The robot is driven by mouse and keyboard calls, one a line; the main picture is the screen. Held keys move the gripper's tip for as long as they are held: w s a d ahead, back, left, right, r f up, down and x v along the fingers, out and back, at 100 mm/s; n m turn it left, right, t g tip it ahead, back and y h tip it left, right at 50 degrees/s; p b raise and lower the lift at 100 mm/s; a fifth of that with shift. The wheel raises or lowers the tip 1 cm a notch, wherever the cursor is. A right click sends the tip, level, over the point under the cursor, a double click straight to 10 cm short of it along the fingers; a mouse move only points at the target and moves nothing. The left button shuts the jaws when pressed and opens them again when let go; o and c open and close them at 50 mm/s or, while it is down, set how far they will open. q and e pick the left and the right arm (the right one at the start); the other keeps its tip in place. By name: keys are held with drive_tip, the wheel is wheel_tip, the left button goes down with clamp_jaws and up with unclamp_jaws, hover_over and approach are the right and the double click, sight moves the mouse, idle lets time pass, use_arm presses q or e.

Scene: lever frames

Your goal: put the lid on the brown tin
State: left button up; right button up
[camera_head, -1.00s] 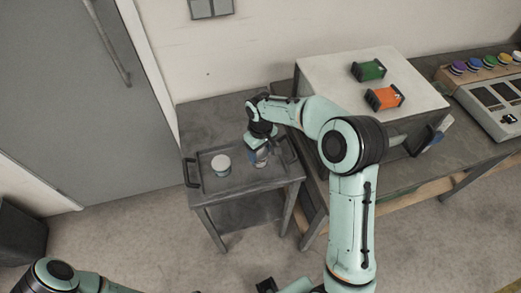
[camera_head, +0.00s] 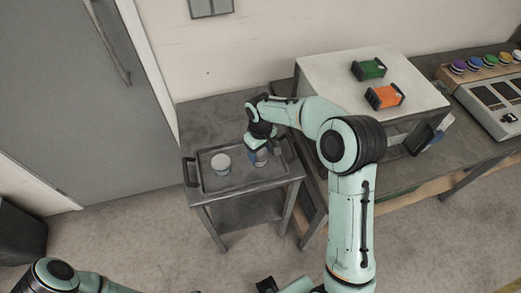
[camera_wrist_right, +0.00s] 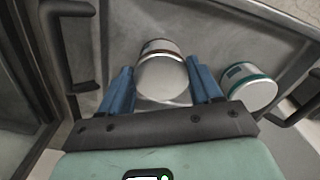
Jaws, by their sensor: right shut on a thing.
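The brown tin (camera_wrist_right: 160,46) shows in the right wrist view as a pale cylinder with a brown band. The pale round lid (camera_wrist_right: 162,78) is at its near end, between my right gripper's blue fingers. My right gripper (camera_wrist_right: 163,88) is shut on the lid, and I cannot tell whether the lid is fully seated. In the head view my right gripper (camera_head: 260,157) points down over the tray and hides most of the tin. My left arm shows at the lower left, but its gripper is not clearly seen.
A second pale tin with a teal band (camera_wrist_right: 252,90) stands beside it, and shows in the head view (camera_head: 221,163). Both are in a grey tray (camera_head: 203,187) with raised handles on a small cart. A white box top (camera_head: 330,72) with green and orange blocks is to the right.

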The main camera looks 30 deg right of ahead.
drive_tip(key=shift+f, duration=0.15)
idle(0.4)
drive_tip(key=o, duration=1.1)
drive_tip(key=shift+r+p, duration=1.7)
drive_tip(key=shift+r, duration=1.9)
use_arm(q)
drive_tip(key=w+r, duration=0.1)
drive_tip(key=r, duration=0.1)
drive_tip(key=w+r, duration=0.2)
drive_tip(key=shift+w+r, duration=0.15)
drive_tip(key=shift+r, duration=0.05)
use_arm(e)
drive_tip(key=shift+f, duration=0.15)
